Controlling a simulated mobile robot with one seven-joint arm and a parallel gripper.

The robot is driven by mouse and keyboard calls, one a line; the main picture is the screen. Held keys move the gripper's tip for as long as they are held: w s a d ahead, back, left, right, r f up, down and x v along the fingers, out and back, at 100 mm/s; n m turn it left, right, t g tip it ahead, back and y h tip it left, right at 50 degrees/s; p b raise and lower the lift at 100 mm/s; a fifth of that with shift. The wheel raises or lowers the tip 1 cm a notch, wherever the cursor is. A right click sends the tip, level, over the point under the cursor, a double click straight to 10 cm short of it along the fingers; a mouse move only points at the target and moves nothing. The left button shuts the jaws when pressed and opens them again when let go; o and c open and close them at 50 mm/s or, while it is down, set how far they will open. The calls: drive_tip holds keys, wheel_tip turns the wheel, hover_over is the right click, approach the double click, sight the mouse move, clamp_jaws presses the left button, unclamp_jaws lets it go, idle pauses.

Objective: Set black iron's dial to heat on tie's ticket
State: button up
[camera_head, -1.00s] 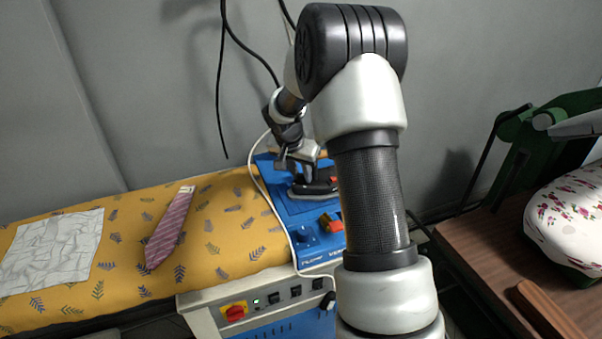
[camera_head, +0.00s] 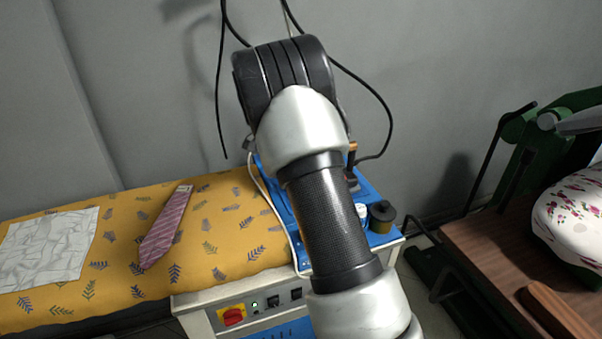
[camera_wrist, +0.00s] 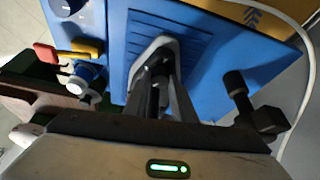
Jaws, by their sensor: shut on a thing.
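The black iron (camera_wrist: 151,78) is over the ribbed blue rest (camera_wrist: 126,60) in the wrist view. My gripper (camera_wrist: 162,92) is shut on part of it; which part is hard to tell. Its dial and setting cannot be made out. In the head view my arm hides the gripper and nearly all of the iron. The striped pink tie (camera_head: 166,228) lies flat on the yellow ironing board. A small white ticket (camera_head: 186,189) shows at its upper end; its marks are too small to read.
The yellow board (camera_head: 220,220) also bears a crumpled white cloth (camera_head: 47,245). A control panel with a red switch (camera_head: 232,316) is below. Black cables (camera_head: 380,95) hang behind. Red and yellow pieces (camera_wrist: 85,46) lie beside the blue rest. A wooden table (camera_head: 480,240) stands right.

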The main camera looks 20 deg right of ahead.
drive_tip(key=m+p, duration=0.1)
drive_tip(key=m, duration=0.1)
drive_tip(key=m+g+p, duration=0.1)
drive_tip(key=m+g, duration=0.1)
drive_tip(key=m, duration=0.1)
drive_tip(key=shift+w+r+m+p, duration=0.15)
drive_tip(key=shift+w+m+p, duration=0.15)
drive_tip(key=shift+p, duration=0.1)
drive_tip(key=shift+d+m+g+y+p, duration=0.1)
drive_tip(key=shift+m+g+y+p, duration=0.3)
drive_tip(key=shift+m+p, duration=0.55)
drive_tip(key=shift+m+g+y+p, duration=0.3)
drive_tip(key=shift+m+g+p, duration=0.1)
drive_tip(key=shift+m, duration=0.95)
drive_tip(key=o, duration=0.7)
drive_tip(key=shift+o, duration=0.2)
drive_tip(key=p+v, duration=0.5)
drive_tip(key=v, duration=0.6)
drive_tip(key=shift+w+r, duration=0.25)
drive_tip(key=shift+r, duration=0.05)
